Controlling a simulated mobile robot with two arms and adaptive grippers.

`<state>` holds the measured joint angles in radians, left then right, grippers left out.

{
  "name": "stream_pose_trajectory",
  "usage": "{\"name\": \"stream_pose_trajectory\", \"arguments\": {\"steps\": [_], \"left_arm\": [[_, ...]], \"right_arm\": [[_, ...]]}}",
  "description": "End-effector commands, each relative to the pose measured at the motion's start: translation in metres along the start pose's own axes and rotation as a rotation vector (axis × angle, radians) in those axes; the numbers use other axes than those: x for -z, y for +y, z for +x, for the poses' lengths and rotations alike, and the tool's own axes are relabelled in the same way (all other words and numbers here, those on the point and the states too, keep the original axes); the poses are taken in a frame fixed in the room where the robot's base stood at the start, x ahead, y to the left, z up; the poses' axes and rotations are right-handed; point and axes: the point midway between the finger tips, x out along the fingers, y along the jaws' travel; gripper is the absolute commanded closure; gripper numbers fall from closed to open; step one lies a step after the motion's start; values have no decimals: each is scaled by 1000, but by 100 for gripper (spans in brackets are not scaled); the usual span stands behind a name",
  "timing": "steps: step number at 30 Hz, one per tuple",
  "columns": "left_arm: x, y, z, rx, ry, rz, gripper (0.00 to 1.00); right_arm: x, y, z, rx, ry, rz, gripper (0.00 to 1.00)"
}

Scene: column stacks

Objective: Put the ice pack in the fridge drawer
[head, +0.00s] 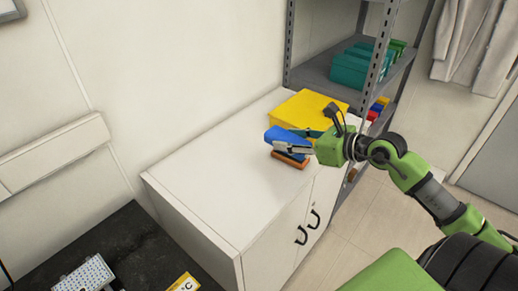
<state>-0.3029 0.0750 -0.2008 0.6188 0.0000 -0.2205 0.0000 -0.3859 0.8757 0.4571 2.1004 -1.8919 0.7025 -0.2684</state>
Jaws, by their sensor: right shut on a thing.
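My right gripper (284,148) is shut on a blue block (281,134), which looks like the ice pack. It holds the block over the white cabinet top, in front of a yellow box (306,107). The grey fingers hide the middle of the block. An orange-brown item (291,161) shows just below it; I cannot tell whether they touch. No open fridge drawer can be made out. My left gripper is not in view.

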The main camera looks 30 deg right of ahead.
Motion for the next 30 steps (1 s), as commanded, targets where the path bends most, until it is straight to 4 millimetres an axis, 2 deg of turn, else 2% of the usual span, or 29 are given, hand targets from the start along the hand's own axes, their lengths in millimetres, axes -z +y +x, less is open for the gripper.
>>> {"name": "stream_pose_trajectory", "arguments": {"steps": [1, 11, 15, 18, 26, 30], "left_arm": [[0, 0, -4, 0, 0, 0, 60], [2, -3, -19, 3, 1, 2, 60], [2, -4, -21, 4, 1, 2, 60], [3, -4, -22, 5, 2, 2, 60], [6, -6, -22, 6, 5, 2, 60], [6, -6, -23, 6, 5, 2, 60]], "right_arm": [[-5, 0, 9, 0, -6, 0, 89], [-4, 4, 74, -1, -6, 1, 89], [16, 5, 106, -1, -4, 5, 89], [25, 6, 122, -1, -3, 1, 89], [38, 7, 143, -2, -3, 2, 89], [58, 6, 150, 0, -1, 0, 89]]}}
